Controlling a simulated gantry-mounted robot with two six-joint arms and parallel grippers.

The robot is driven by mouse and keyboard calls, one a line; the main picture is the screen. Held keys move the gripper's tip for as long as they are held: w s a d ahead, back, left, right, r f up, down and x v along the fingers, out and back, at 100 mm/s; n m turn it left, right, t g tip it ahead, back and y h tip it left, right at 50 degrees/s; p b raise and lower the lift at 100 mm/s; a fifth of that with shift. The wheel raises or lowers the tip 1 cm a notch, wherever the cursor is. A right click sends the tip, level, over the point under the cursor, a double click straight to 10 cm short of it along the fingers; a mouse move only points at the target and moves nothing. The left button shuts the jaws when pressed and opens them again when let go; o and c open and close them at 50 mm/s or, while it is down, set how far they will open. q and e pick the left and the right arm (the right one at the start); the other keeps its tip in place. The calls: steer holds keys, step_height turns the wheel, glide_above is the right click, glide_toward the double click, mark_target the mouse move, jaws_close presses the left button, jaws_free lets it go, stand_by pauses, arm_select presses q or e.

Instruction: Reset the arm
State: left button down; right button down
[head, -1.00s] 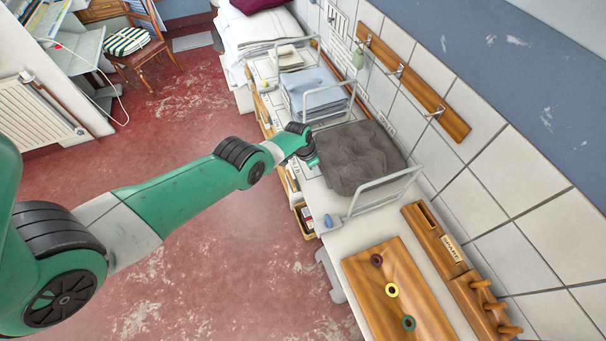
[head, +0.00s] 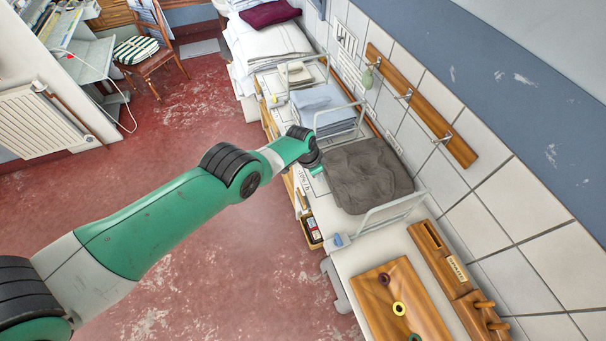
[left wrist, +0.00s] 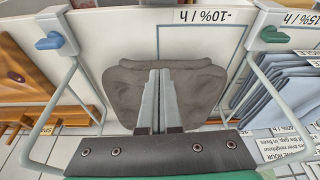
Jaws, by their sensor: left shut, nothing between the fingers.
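My left arm reaches in from the left in the head view. Its gripper (head: 317,171) is over the counter's front edge, beside the left side of a folded dark grey cloth pile (head: 368,178). In the left wrist view the two fingers (left wrist: 159,75) are together with nothing between them. There the grey pile (left wrist: 205,88) shows behind and around the fingers. I see no clear contact with it. My right gripper is in neither view.
Wire dividers (head: 392,210) stand on either side of the grey pile. Folded blue cloths (head: 318,104) lie farther back. A wooden board with coloured rings (head: 408,290) lies nearer on the white counter (head: 352,268). A hook rail (head: 420,104) is on the wall. The red floor (head: 230,240) is open.

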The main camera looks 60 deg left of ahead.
arm_select(q)
steer(key=shift+d, duration=0.2)
